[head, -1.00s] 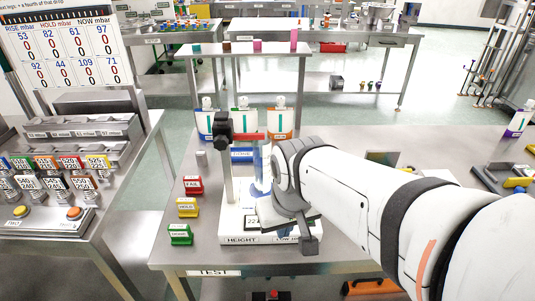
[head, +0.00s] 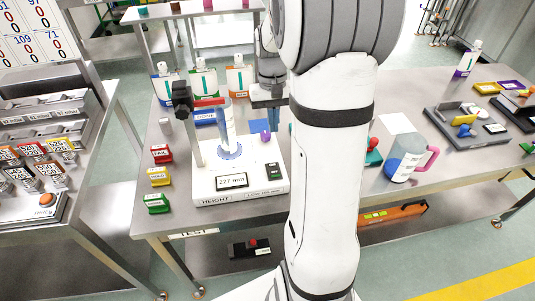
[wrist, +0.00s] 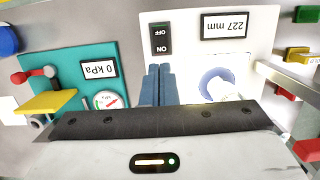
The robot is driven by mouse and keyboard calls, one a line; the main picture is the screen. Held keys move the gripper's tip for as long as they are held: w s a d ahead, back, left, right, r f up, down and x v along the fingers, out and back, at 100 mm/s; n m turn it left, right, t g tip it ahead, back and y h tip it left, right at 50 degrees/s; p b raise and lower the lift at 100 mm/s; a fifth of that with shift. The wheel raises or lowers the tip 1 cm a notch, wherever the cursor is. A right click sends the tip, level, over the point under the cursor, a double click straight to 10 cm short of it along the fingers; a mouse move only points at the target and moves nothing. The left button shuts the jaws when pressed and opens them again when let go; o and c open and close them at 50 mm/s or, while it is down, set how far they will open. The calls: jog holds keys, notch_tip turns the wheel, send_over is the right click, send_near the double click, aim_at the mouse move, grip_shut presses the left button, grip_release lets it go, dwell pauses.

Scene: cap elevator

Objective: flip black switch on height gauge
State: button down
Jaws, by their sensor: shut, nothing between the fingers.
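The height gauge (head: 215,192) is a white base with a post, a red arm and a clear cylinder standing in a blue ring. Its display (head: 231,182) reads 227 mm, and this display (wrist: 224,25) also shows upside down in the wrist view. The black switch (head: 273,171) sits right of the display; in the wrist view the switch (wrist: 160,38) carries ON and OFF labels. My gripper (head: 271,125) is above and behind the switch. Its blue fingers (wrist: 158,70) are shut and empty, their tips just below the switch in the wrist view, without visible contact.
A teal device (wrist: 75,75) with a 0 kPa display, dial and yellow lever is beside the gauge. Red, yellow and green tags (head: 159,177) stand to the left. White bottles (head: 203,80) stand behind. A jug with a pink handle (head: 405,158) stands right of my arm.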

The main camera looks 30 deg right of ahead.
aim_at(275, 171)
dwell(0.3)
jog(key=f, duration=0.4)
jog(key=s+f, duration=0.1)
jog(key=f, duration=0.4)
jog(key=s+f+p, duration=0.1)
jog(key=f, duration=0.3)
jog(key=shift+s+a+f, duration=0.2)
jog(key=shift+a+f, duration=0.15)
jog(key=shift+f, duration=0.05)
